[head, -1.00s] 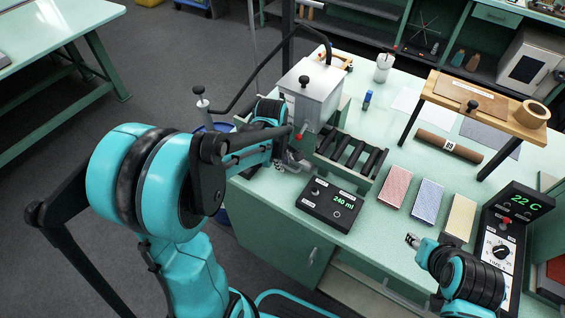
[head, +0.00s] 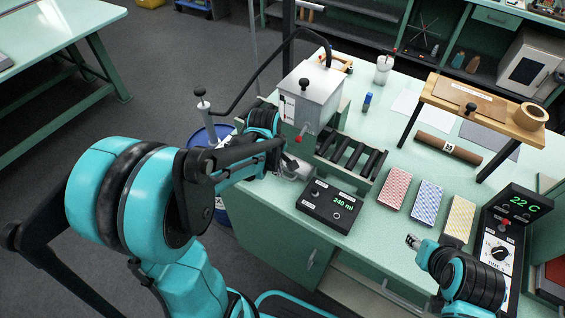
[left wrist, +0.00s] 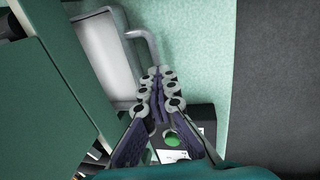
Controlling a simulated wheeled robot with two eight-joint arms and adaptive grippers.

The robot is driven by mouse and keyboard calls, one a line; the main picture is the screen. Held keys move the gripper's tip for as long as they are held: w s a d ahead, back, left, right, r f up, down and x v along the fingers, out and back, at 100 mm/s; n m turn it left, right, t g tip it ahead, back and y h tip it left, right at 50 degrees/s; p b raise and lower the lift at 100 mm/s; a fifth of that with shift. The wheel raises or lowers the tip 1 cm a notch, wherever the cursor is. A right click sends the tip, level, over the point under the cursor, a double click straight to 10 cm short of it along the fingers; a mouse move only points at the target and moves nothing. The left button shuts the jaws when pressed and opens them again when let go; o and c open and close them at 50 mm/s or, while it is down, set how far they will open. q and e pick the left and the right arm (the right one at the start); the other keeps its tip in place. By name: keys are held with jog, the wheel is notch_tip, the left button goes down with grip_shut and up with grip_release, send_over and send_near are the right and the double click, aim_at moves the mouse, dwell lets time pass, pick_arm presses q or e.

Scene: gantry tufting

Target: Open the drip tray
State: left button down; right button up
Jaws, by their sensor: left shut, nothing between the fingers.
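The drip tray (left wrist: 101,58) is a pale grey shallow metal tray, seen in the left wrist view beside green framework. Its grey bar handle (left wrist: 148,42) stands out on the tray's right side. In the head view a pale grey part of the tray (head: 296,166) shows beside the tank stand, partly covered by my left arm. My left gripper (left wrist: 160,80) is shut and empty, its fingertips close to the lower end of the handle; I cannot tell whether they touch it. My right gripper (head: 412,241) hovers near the bench's front edge; its fingers are too small to read.
The control box (head: 335,204) reading 240 ml sits in front of the black rollers (head: 352,157). The grey tank (head: 312,92) stands behind. Red, blue and yellow blocks (head: 427,201) lie to the right. A blue drum (head: 219,140) stands left of the bench.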

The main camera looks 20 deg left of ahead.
pick_arm(q)
jog(key=s, duration=0.3)
jog(key=s+p, duration=0.1)
jog(key=s, duration=0.2)
jog(key=s+a, duration=0.1)
jog(key=s, duration=0.2)
jog(key=shift+f, duration=0.15)
jog(key=c, duration=1.9)
grip_release()
jog(key=shift+w+a+f, duration=0.1)
jog(key=shift+w, duration=0.15)
jog(key=shift+r, duration=0.25)
jog(key=shift+r, duration=0.3)
jog(key=r, duration=0.3)
jog(key=s+r, duration=0.1)
jog(key=r, duration=0.3)
jog(key=s+r, duration=0.1)
jog(key=r, duration=0.3)
jog(key=shift+s+a, duration=0.15)
jog(key=shift+s, duration=0.05)
jog(key=shift+f, duration=0.1)
